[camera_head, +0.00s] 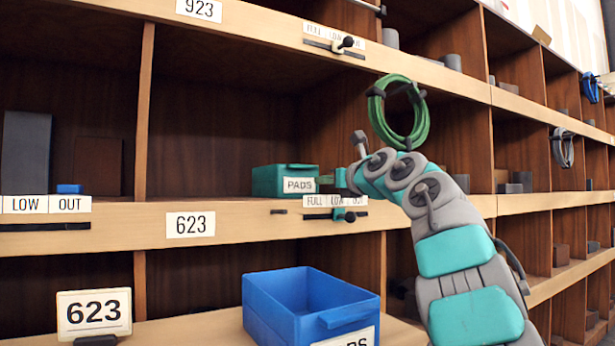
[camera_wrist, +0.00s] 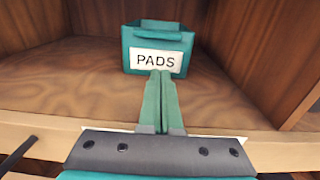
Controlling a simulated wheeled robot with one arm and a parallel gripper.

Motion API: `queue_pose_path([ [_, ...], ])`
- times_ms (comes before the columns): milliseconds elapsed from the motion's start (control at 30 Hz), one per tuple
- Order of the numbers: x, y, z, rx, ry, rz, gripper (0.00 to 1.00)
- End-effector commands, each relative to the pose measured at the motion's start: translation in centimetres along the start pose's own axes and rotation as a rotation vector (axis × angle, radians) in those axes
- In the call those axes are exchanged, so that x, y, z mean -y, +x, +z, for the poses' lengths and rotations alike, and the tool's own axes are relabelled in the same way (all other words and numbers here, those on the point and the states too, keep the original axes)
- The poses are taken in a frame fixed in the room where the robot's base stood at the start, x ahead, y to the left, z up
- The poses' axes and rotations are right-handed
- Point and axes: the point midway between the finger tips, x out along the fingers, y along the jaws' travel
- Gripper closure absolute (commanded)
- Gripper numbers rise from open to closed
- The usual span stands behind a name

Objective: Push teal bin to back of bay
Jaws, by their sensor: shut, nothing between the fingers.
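The teal bin (camera_head: 264,181) with a white PADS label stands upright in the bay above the 623 label, towards the bay's right side. In the wrist view the teal bin (camera_wrist: 131,50) stands on the wooden bay floor, with bare floor on both sides. My gripper (camera_head: 340,179) is shut and empty, just right of the bin in the head view. In the wrist view my gripper (camera_wrist: 160,74) has its fingertips at the lower edge of the bin's label. I cannot tell whether they touch it. The bay floor behind the bin is hidden.
A blue bin (camera_head: 262,305) stands on the lower shelf, below the bay. A slider strip (camera_head: 335,201) is on the shelf edge under my wrist. A green coil (camera_head: 377,120) hangs above my forearm. The bay's left part is empty.

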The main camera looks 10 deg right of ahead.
Motion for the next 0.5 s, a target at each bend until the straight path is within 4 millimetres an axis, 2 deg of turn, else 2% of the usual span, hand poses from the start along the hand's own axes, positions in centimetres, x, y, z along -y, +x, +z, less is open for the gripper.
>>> queue_pose_path([
  [300,-0.1,4.6,0.3,0.000,0.002,0.006,1.00],
  [500,-0.1,6.5,0.4,0.002,0.001,0.003,1.00],
])
